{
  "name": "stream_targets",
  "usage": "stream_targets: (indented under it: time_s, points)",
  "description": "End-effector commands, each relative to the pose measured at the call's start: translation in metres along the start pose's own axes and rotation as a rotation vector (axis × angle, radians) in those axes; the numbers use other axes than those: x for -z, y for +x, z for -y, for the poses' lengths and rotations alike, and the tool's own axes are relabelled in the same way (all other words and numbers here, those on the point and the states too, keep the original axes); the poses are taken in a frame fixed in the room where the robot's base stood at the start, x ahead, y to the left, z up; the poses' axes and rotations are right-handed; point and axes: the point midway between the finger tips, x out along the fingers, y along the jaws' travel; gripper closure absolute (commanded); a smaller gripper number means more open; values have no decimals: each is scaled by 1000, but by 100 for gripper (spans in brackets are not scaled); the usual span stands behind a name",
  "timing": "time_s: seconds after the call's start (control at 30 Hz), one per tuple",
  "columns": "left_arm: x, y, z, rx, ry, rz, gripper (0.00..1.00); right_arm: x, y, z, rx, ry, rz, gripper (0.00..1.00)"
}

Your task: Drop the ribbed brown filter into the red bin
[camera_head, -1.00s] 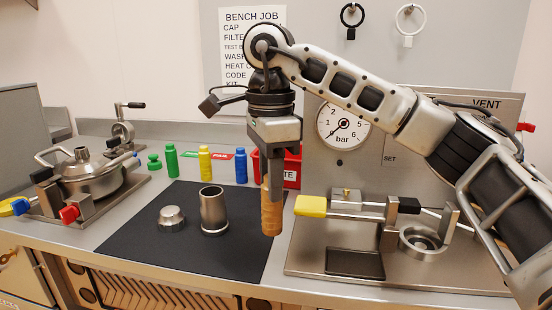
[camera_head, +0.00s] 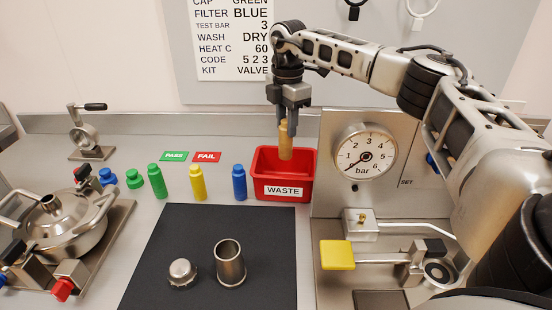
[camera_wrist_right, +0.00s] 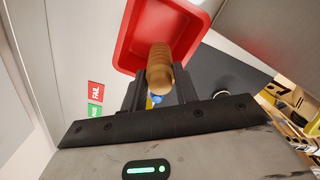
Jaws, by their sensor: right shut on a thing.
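The ribbed brown filter (camera_head: 286,142) hangs upright from my right gripper (camera_head: 286,115), which is shut on its upper end. In the head view the filter is in front of the opening of the red bin (camera_head: 262,182), which is labelled WASTE. The right wrist view shows the filter (camera_wrist_right: 159,70) between the two fingers (camera_wrist_right: 158,92), with the red bin (camera_wrist_right: 128,45) beyond it. The filter's lower end appears at or above the rim; its exact height is hard to tell. My left gripper is not in view.
Blue (camera_head: 239,182), yellow (camera_head: 198,183) and green (camera_head: 156,181) bottles stand left of the bin. A metal cup (camera_head: 229,264) and cap (camera_head: 182,273) sit on the black mat (camera_head: 190,225). The gauge panel (camera_head: 335,210) stands close on the bin's right.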

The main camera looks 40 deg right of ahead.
Motion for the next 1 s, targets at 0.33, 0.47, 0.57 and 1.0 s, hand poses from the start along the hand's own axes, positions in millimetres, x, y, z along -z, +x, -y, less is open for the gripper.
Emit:
stream_targets:
  time_s: [0.33,0.47,0.57,1.0]
  points:
    - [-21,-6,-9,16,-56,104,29,-11,10,9,0,207,-1,100]
    - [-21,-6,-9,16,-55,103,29,-11,26,10,2,205,1,100]
    - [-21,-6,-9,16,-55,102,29,-11,37,10,1,204,0,100]
    - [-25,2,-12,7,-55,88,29,-11,60,9,-2,202,-2,100]
